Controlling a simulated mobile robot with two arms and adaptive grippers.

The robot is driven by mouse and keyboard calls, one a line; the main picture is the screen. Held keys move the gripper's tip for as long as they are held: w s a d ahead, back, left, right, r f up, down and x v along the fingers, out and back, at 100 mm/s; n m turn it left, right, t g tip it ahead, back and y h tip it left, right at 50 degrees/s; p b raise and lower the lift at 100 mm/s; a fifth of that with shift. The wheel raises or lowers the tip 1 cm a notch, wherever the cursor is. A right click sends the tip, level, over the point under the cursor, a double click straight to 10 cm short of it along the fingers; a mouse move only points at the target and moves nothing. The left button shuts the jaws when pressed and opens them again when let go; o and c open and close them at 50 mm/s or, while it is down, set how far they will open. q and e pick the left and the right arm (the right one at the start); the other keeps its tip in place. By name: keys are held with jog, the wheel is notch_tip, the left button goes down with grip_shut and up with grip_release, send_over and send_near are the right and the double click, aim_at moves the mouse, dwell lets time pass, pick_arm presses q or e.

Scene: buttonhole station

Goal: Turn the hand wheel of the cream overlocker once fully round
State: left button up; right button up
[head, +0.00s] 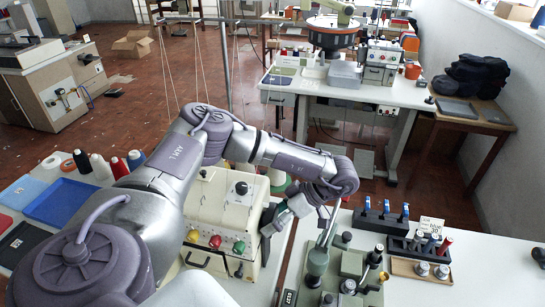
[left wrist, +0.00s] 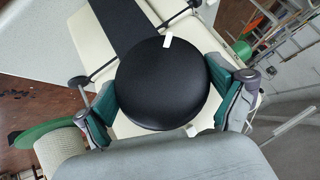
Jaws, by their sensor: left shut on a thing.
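The cream overlocker (head: 208,212) stands on the white bench in the head view, with yellow, red and green knobs on its front. My left gripper (head: 276,217) is at its right side. In the left wrist view the hand wheel (left wrist: 163,75) is a round black disc with a white mark near its top edge. The teal fingers of my left gripper (left wrist: 163,92) sit on opposite sides of its rim, shut on it. In the head view the gripper and arm hide the wheel. My right gripper is in neither view.
A green machine (head: 318,262) stands just right of the overlocker. Blue-handled tools (head: 385,209) and a thread rack (head: 430,243) stand farther right. Thread spools (head: 100,165) and a blue tray (head: 62,203) are on the left.

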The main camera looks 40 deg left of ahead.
pick_arm(q)
jog(key=shift+m+g+h+p, duration=0.35)
jog(key=shift+m+g, duration=0.15)
jog(key=shift+g, duration=0.4)
jog(key=o, duration=0.8)
jog(key=shift+c, duration=0.2)
jog(key=v, duration=1.2)
jog(key=shift+w+f, duration=0.2)
